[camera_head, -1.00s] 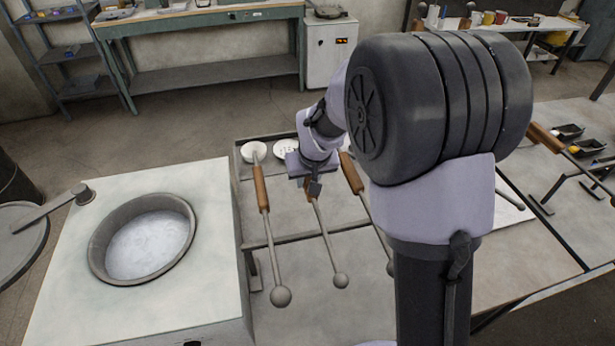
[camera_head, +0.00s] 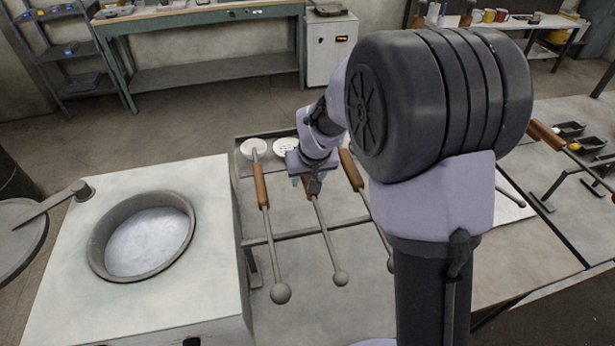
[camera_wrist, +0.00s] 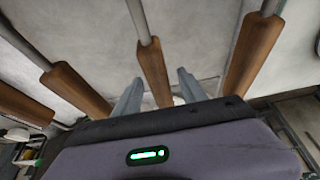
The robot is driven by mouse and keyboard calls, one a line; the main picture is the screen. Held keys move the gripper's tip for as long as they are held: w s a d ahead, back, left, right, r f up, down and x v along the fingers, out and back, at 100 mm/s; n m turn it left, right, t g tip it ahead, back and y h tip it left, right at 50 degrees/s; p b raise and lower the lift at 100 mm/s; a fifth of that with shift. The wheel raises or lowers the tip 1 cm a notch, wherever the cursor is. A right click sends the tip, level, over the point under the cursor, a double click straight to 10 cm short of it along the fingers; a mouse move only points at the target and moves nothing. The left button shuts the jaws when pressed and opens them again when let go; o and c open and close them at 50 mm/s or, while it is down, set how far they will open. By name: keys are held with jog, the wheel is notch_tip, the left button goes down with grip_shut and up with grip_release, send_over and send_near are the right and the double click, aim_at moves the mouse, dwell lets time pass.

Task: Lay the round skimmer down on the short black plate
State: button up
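My gripper (camera_head: 312,188) is low over the middle tool's wooden handle, which lines up with the skimmer. In the wrist view that wooden handle (camera_wrist: 155,75) stands between my two fingers (camera_wrist: 160,78), which are apart with narrow gaps at each side. I cannot tell for sure which black piece on the right table is the short black plate.
A pot (camera_head: 103,262) of pale liquid is set in the block at left. Black trays (camera_head: 585,144) and stands occupy the right table.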

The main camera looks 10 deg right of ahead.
jog(key=w+r+p+v, duration=0.1)
jog(key=p+v, duration=1)
jog(key=v, duration=1.2)
jog(key=shift+w+r+p, duration=0.35)
jog(key=shift+w+r, duration=0.05)
jog(key=shift+w, duration=0.2)
